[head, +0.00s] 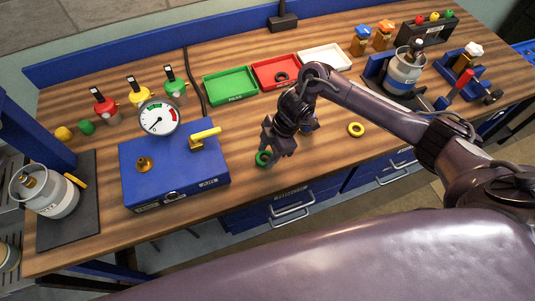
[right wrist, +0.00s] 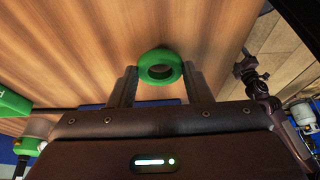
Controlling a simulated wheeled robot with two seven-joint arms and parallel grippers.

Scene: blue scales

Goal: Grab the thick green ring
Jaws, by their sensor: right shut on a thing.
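The thick green ring (head: 260,155) is at the fingers of my right gripper (head: 268,159), over the front middle of the wooden table in the head view. In the right wrist view the ring (right wrist: 145,63) sits between the two fingertips with its hole showing, and my right gripper (right wrist: 160,72) is shut on it. In the head view the fingers partly cover it. I cannot tell whether it touches the table. My left gripper is not in view.
A blue box with a gauge (head: 140,185) stands left of my right gripper. A yellow ring (head: 356,129) lies to the right. Behind are a green tray (head: 230,86), a red tray (head: 262,75) with a dark ring (head: 281,76), and a white tray (head: 325,57).

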